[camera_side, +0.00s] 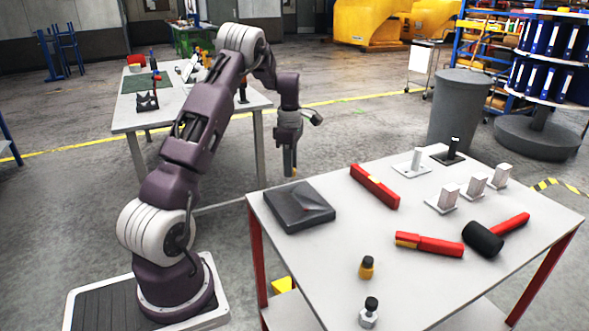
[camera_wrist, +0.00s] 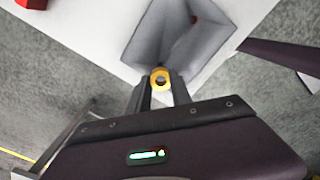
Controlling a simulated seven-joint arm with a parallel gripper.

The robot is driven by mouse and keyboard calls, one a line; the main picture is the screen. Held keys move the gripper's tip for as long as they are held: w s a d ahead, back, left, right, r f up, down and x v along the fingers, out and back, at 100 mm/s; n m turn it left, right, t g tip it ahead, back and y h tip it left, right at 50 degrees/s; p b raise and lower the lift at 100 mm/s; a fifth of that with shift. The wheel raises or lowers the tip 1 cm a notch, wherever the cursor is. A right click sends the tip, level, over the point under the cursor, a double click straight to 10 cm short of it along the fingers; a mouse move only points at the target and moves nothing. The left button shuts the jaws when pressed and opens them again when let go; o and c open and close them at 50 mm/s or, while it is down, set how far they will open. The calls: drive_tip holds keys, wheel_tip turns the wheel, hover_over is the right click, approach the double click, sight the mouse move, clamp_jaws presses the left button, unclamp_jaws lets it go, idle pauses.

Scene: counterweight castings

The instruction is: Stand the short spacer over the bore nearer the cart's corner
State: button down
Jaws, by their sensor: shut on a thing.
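My gripper (camera_side: 291,172) is shut on a small yellow ring-shaped spacer (camera_wrist: 160,74) with a dark hole. Only a bit of the spacer shows at the fingertips in the side view (camera_side: 295,172). The dark grey casting (camera_side: 285,212) lies flat at the left corner of the white cart top (camera_side: 330,262). A small red mark shows on the casting. My gripper is above the casting's far side in the side view, clearly apart from it. In the wrist view the casting (camera_wrist: 205,45) lies beyond the fingertips. I cannot make out its bores.
The cart also holds a red bar (camera_side: 375,186), a red-and-yellow tool (camera_side: 429,244), a black-headed mallet (camera_side: 484,239), several pale blocks (camera_side: 448,196), a yellow-and-black piece (camera_side: 367,268) and a silver-and-black piece (camera_side: 370,314). Bare top lies between casting and tools.

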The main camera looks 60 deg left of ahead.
drive_tip(key=shift+f, duration=2.6)
drive_tip(key=shift+f, duration=0.35)
drive_tip(key=c, duration=1.1)
unclamp_jaws()
wheel_tip(320, 180, up, 14)
drive_tip(key=shift+r, duration=0.1)
